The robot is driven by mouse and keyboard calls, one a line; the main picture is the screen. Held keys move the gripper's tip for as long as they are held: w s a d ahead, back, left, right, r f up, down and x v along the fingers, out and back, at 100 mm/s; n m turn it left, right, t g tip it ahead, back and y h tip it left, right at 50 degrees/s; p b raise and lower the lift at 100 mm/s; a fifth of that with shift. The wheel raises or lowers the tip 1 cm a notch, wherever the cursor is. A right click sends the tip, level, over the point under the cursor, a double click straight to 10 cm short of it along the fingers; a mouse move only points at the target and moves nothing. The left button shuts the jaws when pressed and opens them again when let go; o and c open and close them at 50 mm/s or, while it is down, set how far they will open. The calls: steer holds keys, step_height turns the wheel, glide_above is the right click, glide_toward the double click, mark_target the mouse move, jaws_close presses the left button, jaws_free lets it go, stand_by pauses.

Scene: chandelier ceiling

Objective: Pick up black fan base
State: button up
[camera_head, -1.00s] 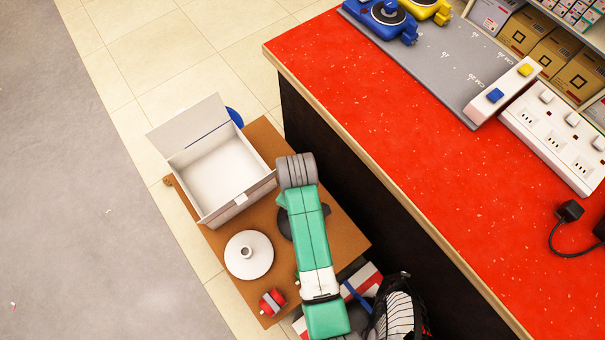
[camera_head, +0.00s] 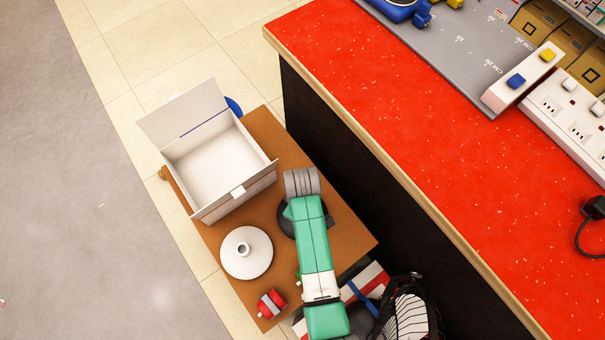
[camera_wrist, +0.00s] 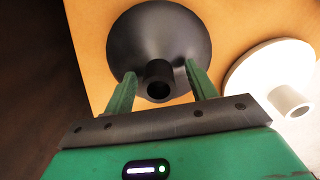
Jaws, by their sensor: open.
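The black fan base (camera_wrist: 160,38) is a round dark disc with a short hollow stem, lying on the brown table. In the head view only part of the black fan base (camera_head: 287,221) shows, the rest hidden under my green arm. In the wrist view my gripper (camera_wrist: 157,82) is open, with one green finger on each side of the stem. The fingertips overlap the disc's near part in the picture; I cannot tell whether they touch it. My fingers are hidden in the head view.
A white fan base (camera_head: 246,254) lies close by on the brown table (camera_head: 330,246). An open white box (camera_head: 216,165) stands behind it, and a red object (camera_head: 271,303) lies near the front edge. The red counter (camera_head: 400,130) rises to the right. A black fan cage (camera_head: 410,312) is at the bottom.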

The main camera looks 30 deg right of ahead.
steer(key=shift+w+r, duration=0.1)
steer(key=shift+c, duration=0.3)
jaws_close()
steer(key=shift+r, duration=0.1)
step_height(320, 180, up, 10)
steer(key=p, duration=0.5)
